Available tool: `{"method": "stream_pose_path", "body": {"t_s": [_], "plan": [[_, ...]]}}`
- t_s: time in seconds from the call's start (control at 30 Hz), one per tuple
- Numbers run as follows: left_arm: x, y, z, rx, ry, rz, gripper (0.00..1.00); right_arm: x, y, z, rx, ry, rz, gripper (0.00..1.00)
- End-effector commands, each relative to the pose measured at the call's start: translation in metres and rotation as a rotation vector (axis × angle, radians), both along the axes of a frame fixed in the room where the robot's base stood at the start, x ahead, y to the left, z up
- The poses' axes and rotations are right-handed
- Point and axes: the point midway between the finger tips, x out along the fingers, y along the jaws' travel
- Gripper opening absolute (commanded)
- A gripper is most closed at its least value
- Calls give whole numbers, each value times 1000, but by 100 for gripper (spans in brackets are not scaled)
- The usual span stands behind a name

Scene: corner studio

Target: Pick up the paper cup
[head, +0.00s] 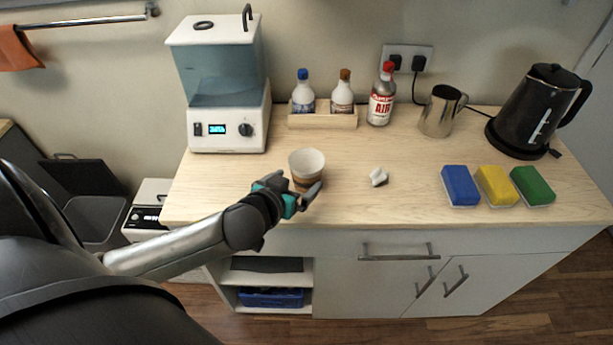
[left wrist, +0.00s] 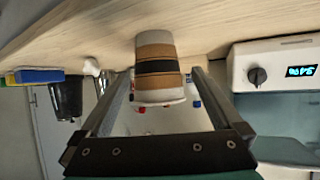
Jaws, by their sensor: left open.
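The paper cup (head: 307,164) is white with brown and dark bands. It stands upright on the wooden counter, left of the middle, near the front edge. My left gripper (head: 300,186) is open at the cup's near side and hides part of its lower body. In the left wrist view, which looks inverted, the cup (left wrist: 157,52) shows between the two spread fingers of the left gripper (left wrist: 161,72), with gaps on both sides. The right gripper is not in view.
A small white object (head: 378,177) lies right of the cup. A white dispenser (head: 228,125) stands behind left. A bottle rack (head: 323,120), red-capped bottle (head: 381,98), metal pitcher (head: 438,115) and black kettle (head: 535,110) line the back. Blue (head: 460,185), yellow (head: 496,185) and green (head: 532,185) sponges lie right.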

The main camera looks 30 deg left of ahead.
Motion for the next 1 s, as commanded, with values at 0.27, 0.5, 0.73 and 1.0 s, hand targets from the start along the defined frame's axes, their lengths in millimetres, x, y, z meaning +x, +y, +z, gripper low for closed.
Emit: {"method": "stream_pose_path", "body": {"t_s": [0.27,0.5,0.73,1.0], "plan": [[11,1,-7,1,-2,0,100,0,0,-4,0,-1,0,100],[34,1,-25,3,-2,1,100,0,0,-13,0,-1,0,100],[48,3,-33,0,0,0,100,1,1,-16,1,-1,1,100],[49,3,-33,1,1,0,99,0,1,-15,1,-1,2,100]]}}
